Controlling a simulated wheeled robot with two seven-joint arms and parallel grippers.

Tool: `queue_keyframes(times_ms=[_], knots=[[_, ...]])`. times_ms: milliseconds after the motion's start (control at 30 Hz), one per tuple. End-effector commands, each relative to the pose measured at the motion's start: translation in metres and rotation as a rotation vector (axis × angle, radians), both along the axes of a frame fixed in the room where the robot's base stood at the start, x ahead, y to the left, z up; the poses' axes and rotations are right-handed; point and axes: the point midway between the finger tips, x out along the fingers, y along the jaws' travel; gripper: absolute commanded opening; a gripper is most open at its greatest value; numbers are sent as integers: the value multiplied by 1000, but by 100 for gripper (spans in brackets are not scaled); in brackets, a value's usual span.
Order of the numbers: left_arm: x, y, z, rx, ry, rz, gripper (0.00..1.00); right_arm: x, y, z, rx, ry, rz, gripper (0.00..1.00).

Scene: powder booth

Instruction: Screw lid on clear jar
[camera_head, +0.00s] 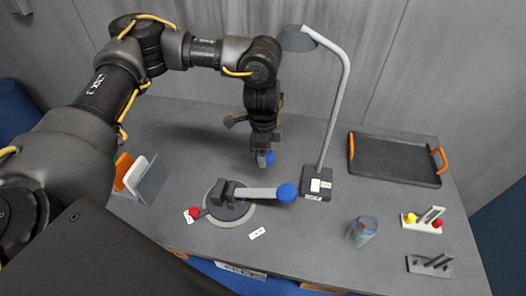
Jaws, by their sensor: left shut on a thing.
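The clear jar (362,232) stands upright on the grey table at the right front, with a bluish tint near its rim. My left gripper (262,151) comes down from above at the middle back of the table. It is shut on a small blue lid (266,159), which is partly hidden by the fingers. The gripper and lid are well apart from the jar, to its left and further back. I cannot tell whether the lid touches the table. My right gripper is not in view.
A lamp (318,184) stands between gripper and jar. A round-based device (232,211) with a blue-knobbed lever lies in front of the gripper. A black tray (395,160) with orange handles is at back right. Small racks (430,264) are at right; a sorter (150,180) is at left.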

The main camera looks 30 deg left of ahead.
Motion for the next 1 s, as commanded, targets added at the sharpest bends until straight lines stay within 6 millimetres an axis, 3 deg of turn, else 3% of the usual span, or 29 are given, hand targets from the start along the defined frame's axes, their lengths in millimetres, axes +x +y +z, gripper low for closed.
queue_keyframes(times_ms=[300,500,967,1000], knots=[[-31,-7,19,3,16,520,27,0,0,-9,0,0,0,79],[-44,-8,24,10,24,730,27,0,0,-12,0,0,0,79],[-49,-7,27,14,26,816,27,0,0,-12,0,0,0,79],[-49,-7,27,14,26,816,27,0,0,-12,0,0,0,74]])
